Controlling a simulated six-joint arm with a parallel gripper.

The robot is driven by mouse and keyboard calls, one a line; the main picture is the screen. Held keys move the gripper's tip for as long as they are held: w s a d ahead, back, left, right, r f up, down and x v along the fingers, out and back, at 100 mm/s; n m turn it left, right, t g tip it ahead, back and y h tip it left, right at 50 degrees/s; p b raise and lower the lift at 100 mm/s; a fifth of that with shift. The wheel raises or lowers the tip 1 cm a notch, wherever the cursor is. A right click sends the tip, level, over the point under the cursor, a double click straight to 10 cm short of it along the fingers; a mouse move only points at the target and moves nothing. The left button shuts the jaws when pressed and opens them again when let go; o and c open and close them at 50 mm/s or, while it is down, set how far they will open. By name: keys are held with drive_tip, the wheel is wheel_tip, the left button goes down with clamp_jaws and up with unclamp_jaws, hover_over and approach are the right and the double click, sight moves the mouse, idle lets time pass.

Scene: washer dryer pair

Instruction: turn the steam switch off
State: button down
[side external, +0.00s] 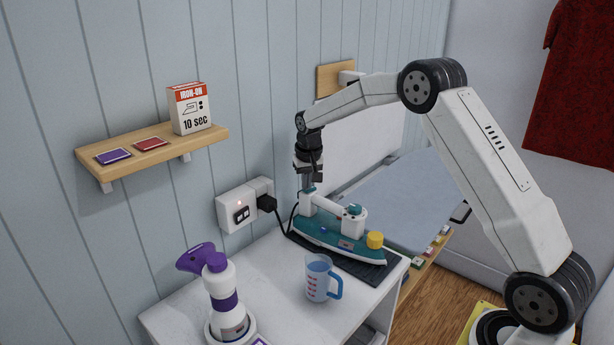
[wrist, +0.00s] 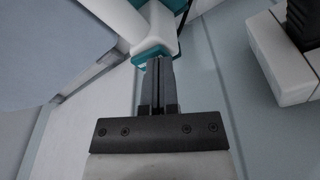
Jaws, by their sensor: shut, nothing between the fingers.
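A teal and white iron (side external: 338,240) lies on a dark mat (side external: 378,270) on the white counter. It has a white handle, a teal knob (side external: 354,209) on a white part of its body, and a yellow knob (side external: 375,240) near its front. I cannot make out which part is the steam switch. My gripper (side external: 308,187) points down at the rear end of the iron's handle, its fingers shut. In the wrist view, the shut fingers (wrist: 158,62) reach the white handle end with its teal edge (wrist: 154,40); whether they touch it is unclear.
A wall socket (side external: 232,196) with a rocker, red light and black plug (side external: 266,203) is left of my gripper. A measuring jug (side external: 317,272) and a purple-white steamer (side external: 224,295) stand in front. A shelf (side external: 130,163) is at left; an ironing board (side external: 400,200) is behind.

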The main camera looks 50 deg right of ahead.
drive_tip(key=shift+f, duration=0.2)
drive_tip(key=shift+r, duration=3.55)
drive_tip(key=s+a+f+n, duration=0.2)
drive_tip(key=s+a, duration=0.3)
drive_tip(key=s, duration=0.4)
drive_tip(key=s+a+f+n, duration=0.2)
drive_tip(key=s+a, duration=0.3)
drive_tip(key=s, duration=0.4)
drive_tip(key=s+a+f+n+t, duration=0.1)
drive_tip(key=s+a+f, duration=0.3)
drive_tip(key=s, duration=0.5)
drive_tip(key=shift+s+a+f+n+y, duration=0.2)
drive_tip(key=shift+a+n+y, duration=0.25)
drive_tip(key=shift+a, duration=0.3)
